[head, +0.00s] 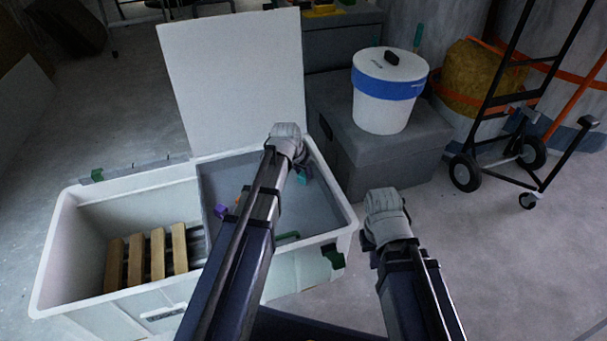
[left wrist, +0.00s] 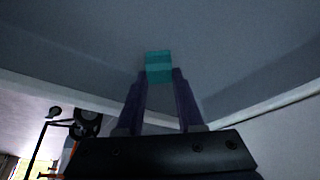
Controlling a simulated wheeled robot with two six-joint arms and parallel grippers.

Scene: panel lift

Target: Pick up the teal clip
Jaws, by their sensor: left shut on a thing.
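The teal clip (left wrist: 159,64) sits between the fingertips of my left gripper (left wrist: 160,78) in the left wrist view. My left gripper is shut on it. In the head view the clip (head: 303,178) shows as a small teal patch just below my left wrist, over the right part of the grey tray (head: 325,211) in the white crate. I cannot tell whether the clip still touches the tray. My right gripper (head: 369,242) is outside the crate, to its right; its fingers are mostly hidden under the wrist.
The white crate (head: 70,225) has an upright white panel (head: 235,80) behind the tray. Wooden slats (head: 137,262) lie in its left part. A purple piece (head: 220,211) lies in the tray. A white bucket (head: 385,112) stands on a grey box (head: 345,165). A hand truck (head: 500,150) stands right.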

